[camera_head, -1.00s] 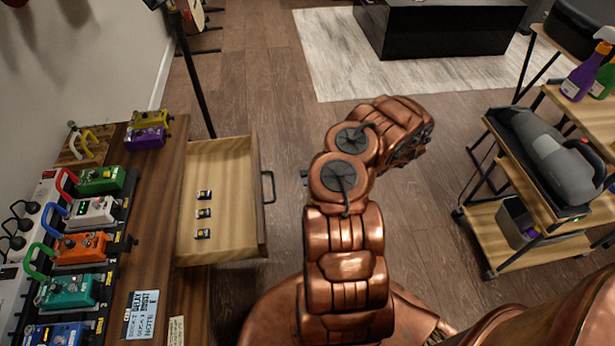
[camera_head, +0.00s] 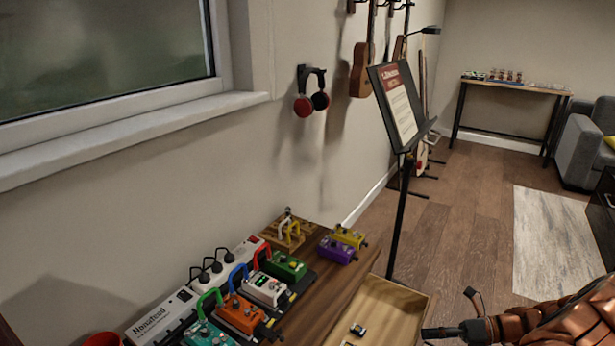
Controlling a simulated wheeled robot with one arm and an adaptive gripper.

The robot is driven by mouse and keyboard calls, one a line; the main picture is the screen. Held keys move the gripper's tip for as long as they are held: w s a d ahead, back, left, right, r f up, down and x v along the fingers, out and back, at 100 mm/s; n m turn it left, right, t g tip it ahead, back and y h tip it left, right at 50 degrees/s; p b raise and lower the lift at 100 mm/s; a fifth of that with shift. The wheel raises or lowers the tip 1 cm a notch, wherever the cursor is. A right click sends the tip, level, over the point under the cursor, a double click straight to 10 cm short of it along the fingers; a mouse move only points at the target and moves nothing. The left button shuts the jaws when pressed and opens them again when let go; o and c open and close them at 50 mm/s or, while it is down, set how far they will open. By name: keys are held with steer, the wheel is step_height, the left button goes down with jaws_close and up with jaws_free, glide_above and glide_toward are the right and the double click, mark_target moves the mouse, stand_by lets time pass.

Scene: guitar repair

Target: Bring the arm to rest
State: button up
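My copper arm (camera_head: 560,322) shows only in part, at the lower right corner of the head view.
The pedal bench (camera_head: 318,300) holds several pedals, including a green pedal (camera_head: 287,266) and an orange pedal (camera_head: 241,313). A music stand (camera_head: 398,105) rises behind the drawer. Headphones (camera_head: 312,92) hang on the wall. Floor (camera_head: 465,235) is clear before the pale rug (camera_head: 552,240).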

steer(key=s+a+r+n+g+h, duration=0.3)
steer(key=s+a+r+n+g, duration=0.1)
steer(key=a+r+n, duration=0.4)
steer(key=s+a+r+n+g+h, duration=0.25)
steer(key=s+a+r+n, duration=0.25)
steer(key=a+n, duration=0.45)
steer(key=s+d+r+n+h, duration=0.1)
steer(key=s+r+n+h, duration=0.1)
steer(key=s+n+h, duration=0.45)
steer(key=s+d+r+n+h, duration=0.1)
steer(key=s+n+h, duration=0.2)
steer(key=s+n, duration=0.7)
step_height(320, 180, up, 22)
steer(key=s+m+t+p, duration=0.1)
steer(key=s+p, duration=0.1)
steer(key=p, duration=1.8)
steer(key=shift+s+f+m, duration=0.2)
steer(key=shift+s+m, duration=0.15)
steer(key=shift+m, duration=0.05)
steer(key=shift+a, duration=0.2)
